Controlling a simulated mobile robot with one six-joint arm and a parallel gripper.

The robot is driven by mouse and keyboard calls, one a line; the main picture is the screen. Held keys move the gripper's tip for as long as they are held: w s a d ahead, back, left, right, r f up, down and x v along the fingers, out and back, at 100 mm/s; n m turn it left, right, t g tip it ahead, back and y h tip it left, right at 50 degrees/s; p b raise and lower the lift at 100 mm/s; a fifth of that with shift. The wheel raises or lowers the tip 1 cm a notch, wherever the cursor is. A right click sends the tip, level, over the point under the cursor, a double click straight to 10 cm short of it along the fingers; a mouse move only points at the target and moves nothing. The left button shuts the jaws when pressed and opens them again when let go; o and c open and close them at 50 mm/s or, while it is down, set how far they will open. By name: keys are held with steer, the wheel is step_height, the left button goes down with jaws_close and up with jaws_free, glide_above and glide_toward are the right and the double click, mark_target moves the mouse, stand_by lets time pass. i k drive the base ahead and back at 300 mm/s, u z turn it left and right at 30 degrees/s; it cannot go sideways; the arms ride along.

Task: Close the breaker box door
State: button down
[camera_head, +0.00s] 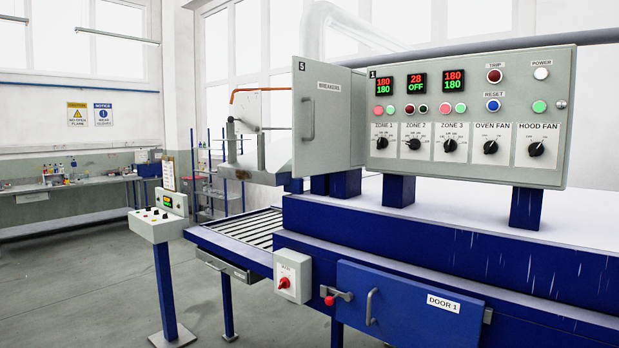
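The grey breaker box door (330,140), marked "BREAKERS" and "5", stands left of the control panel. A vertical grey bar handle (308,118) sits near its left edge. The left edge looks taller than the right edge, so the door stands at an angle to the control panel's face and appears swung out. The box interior is hidden behind it. My gripper is not in view.
The grey control panel (467,174) with displays and knobs adjoins on the right, on blue posts. Below are the blue oven body (440,240), DOOR 1 (410,312) and a roller conveyor (250,228). A pedestal console (160,222) stands left. Floor at left is clear.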

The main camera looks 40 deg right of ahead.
mark_target(321, 94)
steer(key=z, duration=0.05)
steer(key=i, duration=1)
steer(key=u, duration=0.05)
